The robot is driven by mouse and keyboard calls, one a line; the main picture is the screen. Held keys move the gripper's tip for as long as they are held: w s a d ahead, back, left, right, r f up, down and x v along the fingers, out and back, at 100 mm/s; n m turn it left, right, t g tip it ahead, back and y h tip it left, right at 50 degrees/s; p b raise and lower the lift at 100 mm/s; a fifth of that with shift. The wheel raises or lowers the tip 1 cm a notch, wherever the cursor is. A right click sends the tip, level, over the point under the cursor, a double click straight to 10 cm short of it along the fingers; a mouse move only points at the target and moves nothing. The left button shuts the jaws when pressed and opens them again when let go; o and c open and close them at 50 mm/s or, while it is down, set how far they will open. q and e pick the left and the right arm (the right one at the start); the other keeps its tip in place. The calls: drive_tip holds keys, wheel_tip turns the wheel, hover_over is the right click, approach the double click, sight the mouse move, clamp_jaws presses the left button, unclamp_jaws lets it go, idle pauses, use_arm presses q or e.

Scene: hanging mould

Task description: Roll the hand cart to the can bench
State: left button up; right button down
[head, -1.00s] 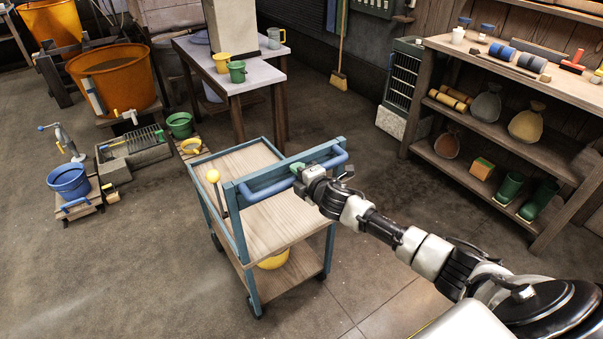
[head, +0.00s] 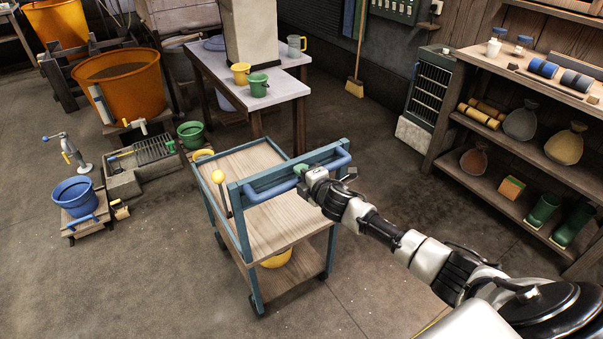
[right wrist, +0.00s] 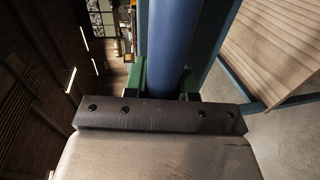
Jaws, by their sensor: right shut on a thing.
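The hand cart (head: 262,228) has a blue frame, a wooden top and a lower shelf. It stands upright on the floor in front of me in the head view. My right gripper (head: 301,172) is shut on its blue handle bar (head: 268,190). The right wrist view shows the bar (right wrist: 166,45) between the green fingers. A pale-topped table (head: 278,88) with a yellow cup (head: 241,74), a green cup (head: 258,85) and a grey mug (head: 297,45) stands beyond the cart; I cannot tell if it is the can bench. My left gripper is not in view.
A green bucket (head: 191,134) and a grated stand (head: 150,158) are left of the cart. A blue bucket (head: 76,196) and orange tub (head: 120,86) are farther left. Wooden shelves (head: 520,140) stand at the right. Floor between cart and shelves is clear.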

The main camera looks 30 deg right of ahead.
drive_tip(key=shift+d+r, duration=0.1)
drive_tip(key=shift+r, duration=0.05)
drive_tip(key=c, duration=1.4)
unclamp_jaws()
drive_tip(key=shift+w, duration=0.1)
drive_tip(key=o, duration=0.5)
drive_tip(key=shift+w, duration=0.2)
drive_tip(key=shift+s, duration=0.1)
drive_tip(key=v, duration=1)
drive_tip(key=shift+s, duration=0.35)
